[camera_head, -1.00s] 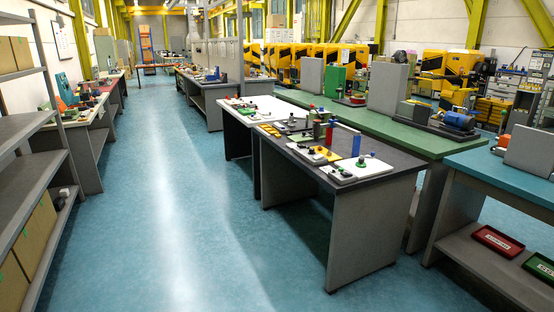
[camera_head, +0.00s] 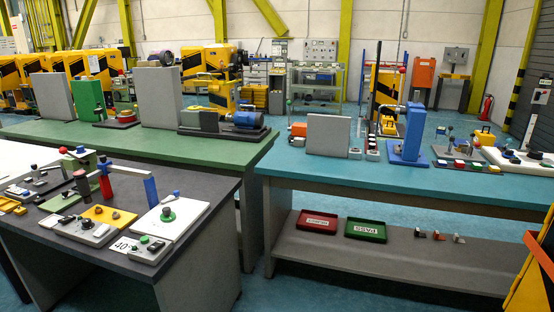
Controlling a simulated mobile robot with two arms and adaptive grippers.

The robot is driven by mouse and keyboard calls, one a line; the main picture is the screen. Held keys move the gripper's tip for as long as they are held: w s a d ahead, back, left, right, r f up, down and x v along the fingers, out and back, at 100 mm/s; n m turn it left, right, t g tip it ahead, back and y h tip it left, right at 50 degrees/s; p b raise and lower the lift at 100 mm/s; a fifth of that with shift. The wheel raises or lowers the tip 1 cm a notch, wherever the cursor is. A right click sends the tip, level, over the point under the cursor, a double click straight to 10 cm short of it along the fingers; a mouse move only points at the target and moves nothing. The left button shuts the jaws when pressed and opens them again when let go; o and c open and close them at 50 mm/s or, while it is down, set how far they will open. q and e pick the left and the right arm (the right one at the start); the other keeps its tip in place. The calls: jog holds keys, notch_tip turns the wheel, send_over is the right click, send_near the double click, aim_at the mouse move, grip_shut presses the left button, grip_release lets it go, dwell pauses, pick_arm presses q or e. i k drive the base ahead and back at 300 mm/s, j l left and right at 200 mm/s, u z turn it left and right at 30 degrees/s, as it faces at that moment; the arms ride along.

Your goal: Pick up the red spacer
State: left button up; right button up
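I cannot tell for sure which thing is the red spacer. On the lower shelf of the teal bench, several small pieces stand in a row to the right of the trays; one small piece (camera_head: 438,235) looks partly red, but it is too small to tell its shape. On the dark table at the left, an upright red post (camera_head: 105,186) with a blue top stands by a blue bar (camera_head: 151,191). Neither of my grippers shows in the head view.
The teal bench (camera_head: 300,170) stands at the right, with a red tray (camera_head: 317,224) and a green tray (camera_head: 366,230) on its lower shelf (camera_head: 400,262). The dark table (camera_head: 210,190) and a green bench (camera_head: 235,150) are at the left. Blue floor (camera_head: 330,300) is open in front.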

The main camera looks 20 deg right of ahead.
aim_at(458, 164)
jog(key=i+l+z, duration=0.25)
jog(key=i+z, duration=0.15)
jog(key=i, duration=0.2)
jog(key=i+l+z, duration=0.1)
jog(key=i+z, duration=0.25)
jog(key=i, duration=0.2)
jog(key=i+j+z, duration=0.1)
jog(key=i+z, duration=0.3)
jog(key=i, duration=0.2)
